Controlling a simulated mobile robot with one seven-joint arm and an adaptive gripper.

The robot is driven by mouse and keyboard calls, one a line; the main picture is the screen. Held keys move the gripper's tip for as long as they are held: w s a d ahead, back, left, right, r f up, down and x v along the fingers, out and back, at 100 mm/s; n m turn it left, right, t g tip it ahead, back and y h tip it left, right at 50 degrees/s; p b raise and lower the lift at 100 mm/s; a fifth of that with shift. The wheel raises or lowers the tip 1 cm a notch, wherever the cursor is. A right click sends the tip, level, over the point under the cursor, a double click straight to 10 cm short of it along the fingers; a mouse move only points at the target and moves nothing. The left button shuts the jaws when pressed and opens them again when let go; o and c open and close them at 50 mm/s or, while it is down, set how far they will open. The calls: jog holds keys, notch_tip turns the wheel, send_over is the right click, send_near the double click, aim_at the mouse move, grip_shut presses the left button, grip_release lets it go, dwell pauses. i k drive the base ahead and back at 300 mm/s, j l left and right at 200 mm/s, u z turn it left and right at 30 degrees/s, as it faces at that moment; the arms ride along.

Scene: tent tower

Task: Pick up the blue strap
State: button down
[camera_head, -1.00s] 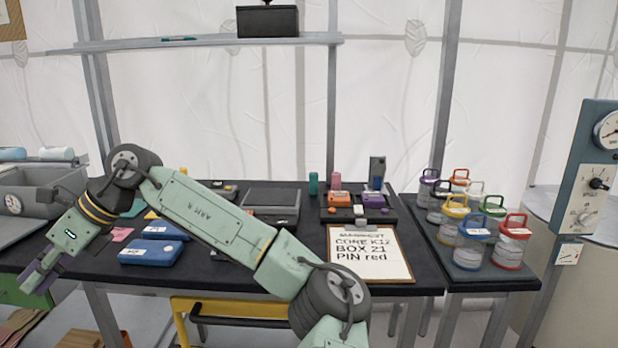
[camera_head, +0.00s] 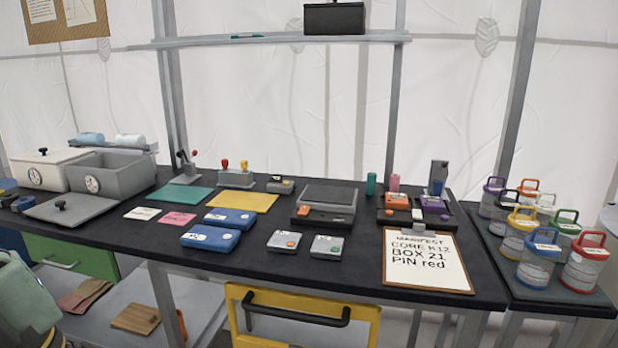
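I cannot pick out a blue strap for certain in the head view. A light blue roll (camera_head: 90,139) lies at the back left. Only a pale green part of my arm shows at the lower left; my gripper is out of view.
Grey bin (camera_head: 118,178) and its lid (camera_head: 72,207) are at the left. A clipboard (camera_head: 427,262) and handled jars (camera_head: 540,258) are at the right. A yellow drawer (camera_head: 300,318) sits below the table. Folded reddish (camera_head: 86,293) and brown (camera_head: 135,318) pieces lie on the lower shelf.

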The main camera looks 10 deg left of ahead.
aim_at(23, 203)
jog(key=u, duration=1.75)
jog(key=i+j+z, duration=0.1)
jog(key=i+z, duration=0.15)
jog(key=i, duration=0.35)
jog(key=i+j+z, duration=0.3)
jog(key=i, duration=0.3)
jog(key=i+j+z, duration=0.25)
jog(key=i, duration=0.3)
jog(key=i+j+z, duration=0.25)
jog(key=i+j, duration=0.2)
jog(key=i, duration=0.05)
